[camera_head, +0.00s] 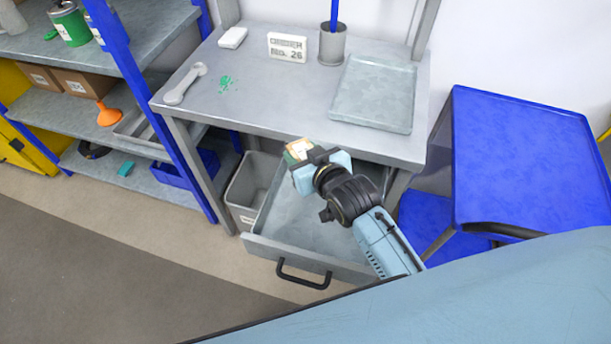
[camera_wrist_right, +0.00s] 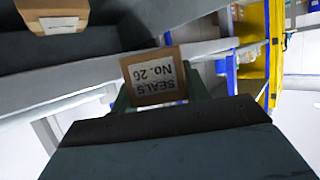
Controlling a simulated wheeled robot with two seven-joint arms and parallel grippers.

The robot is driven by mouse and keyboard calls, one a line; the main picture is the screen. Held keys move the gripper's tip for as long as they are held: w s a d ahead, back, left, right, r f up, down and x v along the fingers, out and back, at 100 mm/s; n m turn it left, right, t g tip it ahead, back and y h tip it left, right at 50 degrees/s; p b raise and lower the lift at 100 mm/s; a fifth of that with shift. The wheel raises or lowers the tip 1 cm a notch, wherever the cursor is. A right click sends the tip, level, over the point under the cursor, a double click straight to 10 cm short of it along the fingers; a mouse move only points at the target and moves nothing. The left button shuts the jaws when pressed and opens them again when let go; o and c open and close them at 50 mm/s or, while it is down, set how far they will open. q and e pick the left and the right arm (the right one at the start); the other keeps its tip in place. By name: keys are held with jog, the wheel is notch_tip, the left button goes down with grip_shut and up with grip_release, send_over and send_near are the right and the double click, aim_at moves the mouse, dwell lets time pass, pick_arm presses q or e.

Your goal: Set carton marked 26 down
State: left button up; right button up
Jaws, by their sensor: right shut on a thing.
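The carton (camera_wrist_right: 155,78) in the right wrist view is small and brown, with a white label that reads "SEALS No. 26" upside down. My right gripper (camera_wrist_right: 158,98) is shut on it. In the camera_head view the carton (camera_head: 298,149) shows at the tip of my right gripper (camera_head: 308,160). It is held at the front edge of the workbench (camera_head: 240,105), over the pulled-out grey drawer (camera_head: 290,245). The arm partly hides the drawer. A white sign (camera_head: 287,47) ending in "NO. 26" stands on the bench. My left gripper is not in view.
A grey tray (camera_head: 375,92), a cup (camera_head: 332,45), a wrench (camera_head: 185,84) and green bits (camera_head: 225,84) are on the bench. A bin (camera_head: 250,190) stands left of the drawer, a blue cart (camera_head: 525,160) at right. Another carton (camera_wrist_right: 52,15) shows in the wrist view.

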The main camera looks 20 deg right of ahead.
jog(key=shift+f+b, duration=0.75)
jog(key=shift+f, duration=2.8)
jog(key=shift+f, duration=0.1)
jog(key=shift+f, duration=0.25)
jog(key=shift+s+f, duration=0.2)
jog(key=shift+f, duration=0.15)
jog(key=o, duration=1)
jog(key=shift+s+f, duration=0.1)
jog(key=shift+f, duration=0.05)
jog(key=shift+a+r, duration=0.1)
jog(key=shift+r, duration=0.45)
jog(key=v, duration=0.2)
jog(key=p+v, duration=0.1)
jog(key=v, duration=0.4)
jog(key=shift+r, duration=0.35)
